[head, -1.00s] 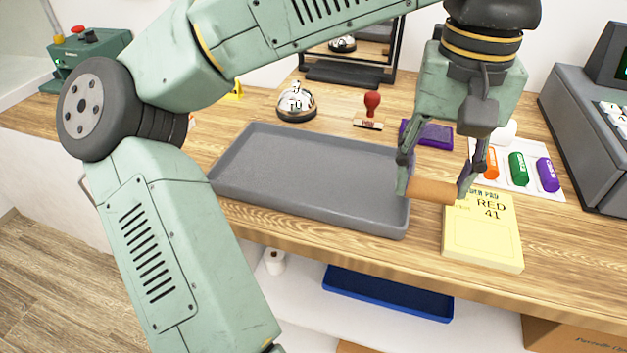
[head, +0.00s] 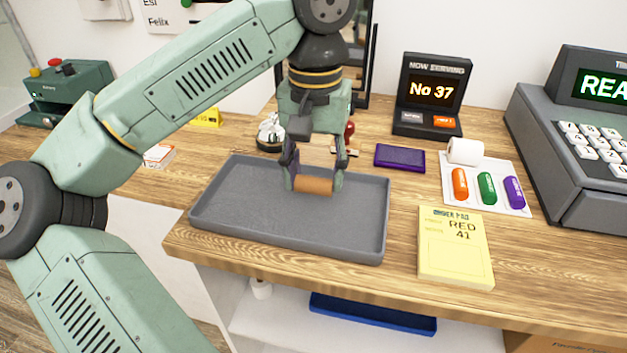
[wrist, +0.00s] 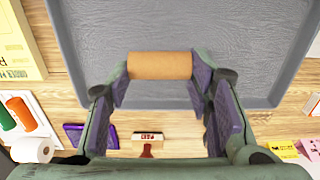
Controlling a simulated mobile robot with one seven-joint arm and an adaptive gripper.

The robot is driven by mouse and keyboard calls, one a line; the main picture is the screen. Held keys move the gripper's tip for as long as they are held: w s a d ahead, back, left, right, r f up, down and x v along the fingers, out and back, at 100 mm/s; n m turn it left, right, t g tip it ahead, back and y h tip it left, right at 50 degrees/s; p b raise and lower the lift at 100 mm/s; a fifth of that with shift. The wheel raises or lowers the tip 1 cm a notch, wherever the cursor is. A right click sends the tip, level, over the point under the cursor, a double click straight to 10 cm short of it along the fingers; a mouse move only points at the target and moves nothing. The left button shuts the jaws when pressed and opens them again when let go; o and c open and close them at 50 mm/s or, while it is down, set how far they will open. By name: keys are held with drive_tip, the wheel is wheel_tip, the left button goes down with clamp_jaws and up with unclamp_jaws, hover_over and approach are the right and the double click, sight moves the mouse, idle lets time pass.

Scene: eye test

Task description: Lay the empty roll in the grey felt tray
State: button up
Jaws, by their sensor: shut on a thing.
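The empty roll, a brown cardboard tube (head: 313,185), is held level between the fingertips of my gripper (head: 314,183). It also shows across the fingertips in the wrist view (wrist: 160,66). The grey felt tray (head: 235,205) lies on the wooden counter and is empty. It fills much of the upper wrist view (wrist: 230,40). The roll is over the back right part of the tray, inside its outline. I cannot tell exactly how high above the tray floor it is.
A yellow order pad (head: 453,262) lies right of the tray. A bell (head: 270,132) and a red-handled stamp (head: 350,132) stand behind the tray.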

sight(313, 188)
wheel_tip(313, 188, down, 3)
drive_tip(key=shift+w+a+f+p, duration=0.1)
drive_tip(key=shift+f+p, duration=0.05)
drive_tip(key=shift+p, duration=0.2)
drive_tip(key=shift+f, duration=0.1)
drive_tip(key=shift+f, duration=0.1)
drive_tip(key=shift+f+b, duration=0.15)
drive_tip(key=shift+b, duration=0.15)
drive_tip(key=o, duration=0.7)
wheel_tip(313, 188, up, 13)
drive_tip(key=shift+f, duration=0.2)
